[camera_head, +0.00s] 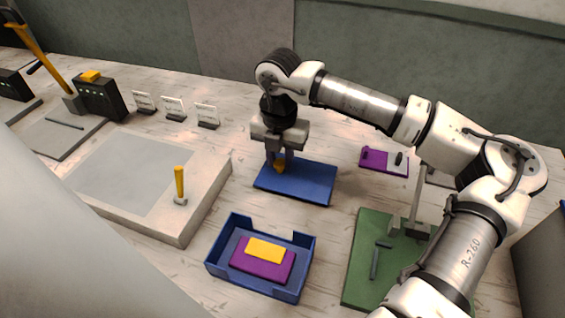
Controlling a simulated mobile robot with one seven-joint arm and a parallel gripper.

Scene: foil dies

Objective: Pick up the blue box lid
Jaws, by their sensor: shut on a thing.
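A pale slab (130,175) with a yellow-handled tool (180,187) stands at left. A green board (365,260) with a grey fixture lies at front right. A purple piece (377,162) lies right of the lid. Small cards (174,110) and a dark box (102,98) stand at the back left.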

